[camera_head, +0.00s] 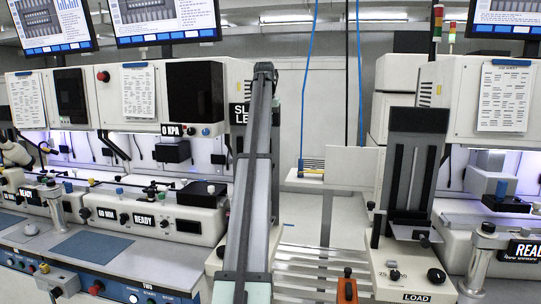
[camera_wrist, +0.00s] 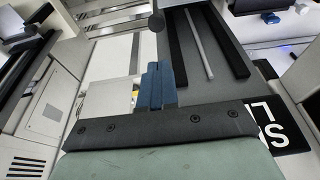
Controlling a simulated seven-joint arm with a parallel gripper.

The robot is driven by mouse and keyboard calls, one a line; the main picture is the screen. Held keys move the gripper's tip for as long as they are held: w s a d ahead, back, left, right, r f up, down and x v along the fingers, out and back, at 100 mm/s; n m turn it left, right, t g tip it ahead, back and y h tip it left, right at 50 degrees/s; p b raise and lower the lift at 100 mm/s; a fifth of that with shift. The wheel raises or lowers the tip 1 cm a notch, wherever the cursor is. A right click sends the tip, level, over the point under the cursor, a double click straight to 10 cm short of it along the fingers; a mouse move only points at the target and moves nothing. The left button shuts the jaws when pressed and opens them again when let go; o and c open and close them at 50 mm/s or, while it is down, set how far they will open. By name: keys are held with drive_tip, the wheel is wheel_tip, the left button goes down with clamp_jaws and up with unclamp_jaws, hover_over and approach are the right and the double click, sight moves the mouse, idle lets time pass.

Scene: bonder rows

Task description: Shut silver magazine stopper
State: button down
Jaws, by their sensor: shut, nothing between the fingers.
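My gripper (camera_wrist: 153,82) shows in the wrist view as blue fingers, closed together and empty, beyond a dark bar with screws. Just right of the fingers lies a dark panel (camera_wrist: 222,62) with black rails and a thin silver rod (camera_wrist: 200,44). A dark round knob (camera_wrist: 156,21) shows above the fingertips, apart from them in the picture. I cannot tell which part is the silver magazine's stopper, or whether the fingers touch anything. In the head view a long silver-and-dark column (camera_head: 250,200) leans across the middle; my fingers cannot be made out there.
In the head view, a second dark loader panel (camera_head: 425,150) stands on a cream base marked LOAD, right of silver slats (camera_head: 310,262). An orange handle (camera_head: 347,288) stands in front. Bonder machines (camera_head: 150,215) line the left.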

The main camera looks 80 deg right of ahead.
drive_tip(key=x, duration=1.2)
drive_tip(key=shift+s+a+f, duration=0.1)
drive_tip(key=shift+s+a, duration=0.15)
drive_tip(key=shift+a, duration=0.05)
drive_tip(key=shift+d+f, duration=0.1)
drive_tip(key=shift+f, duration=0.6)
wheel_tip(320, 180, down, 11)
drive_tip(key=shift+f, duration=0.25)
drive_tip(key=shift+r, duration=0.2)
